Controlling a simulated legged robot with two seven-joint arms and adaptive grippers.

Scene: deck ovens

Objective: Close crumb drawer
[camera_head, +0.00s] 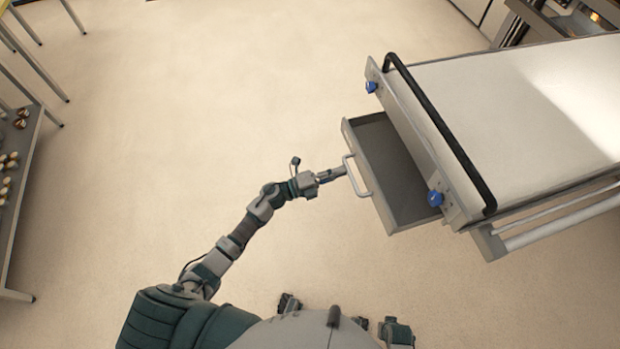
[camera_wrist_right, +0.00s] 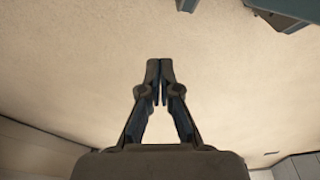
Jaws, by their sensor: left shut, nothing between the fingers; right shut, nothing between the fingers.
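The crumb drawer (camera_head: 408,190) is a grey open-topped box that stands pulled out from under the near end of the white-topped unit (camera_head: 530,110). Its pale bar handle (camera_head: 357,177) is on its front face, toward the left. My left gripper (camera_head: 340,172) is shut and empty, with its fingertips at the handle. I cannot tell whether it touches the handle or drawer front. My right gripper (camera_wrist_right: 158,72) shows in the right wrist view, shut and empty over bare floor. It is not clear in the head view.
A black push bar (camera_head: 440,130) and two blue knobs (camera_head: 371,87) are on the unit's near end, above the drawer. A shelf with small items (camera_head: 12,165) stands at the left edge. The pale floor between them is clear.

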